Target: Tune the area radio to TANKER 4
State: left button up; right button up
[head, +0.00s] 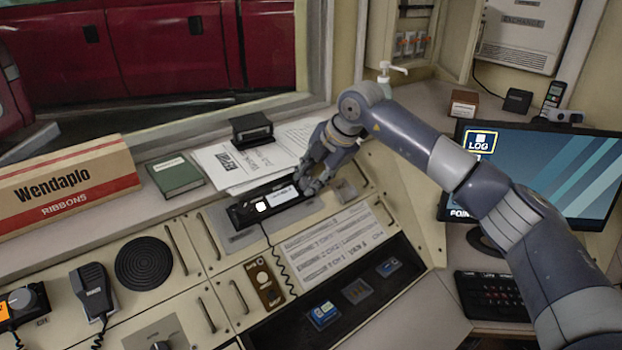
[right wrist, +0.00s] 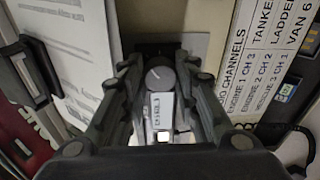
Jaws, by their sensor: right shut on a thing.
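The area radio (head: 240,214) is a black unit set in the sloped console under the window, with a pale label strip on its face. My right gripper (head: 312,184) is at the radio's right end. In the right wrist view, its fingers (right wrist: 160,74) stand on both sides of a round grey knob (right wrist: 159,79) and are shut on it. The knob has a light pointer line. A small white label (right wrist: 162,112) sits below the knob there; its text is too blurred to read surely. My left gripper is not in view.
A channel list card (head: 338,240) lies right of the radio; TANKER shows on it in the right wrist view (right wrist: 262,62). A monitor (head: 545,170) stands right.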

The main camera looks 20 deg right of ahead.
dwell(0.3)
jog(key=o, duration=0.8)
jog(key=shift+c, duration=0.2)
jog(key=v, duration=1.2)
jog(key=shift+d, duration=0.15)
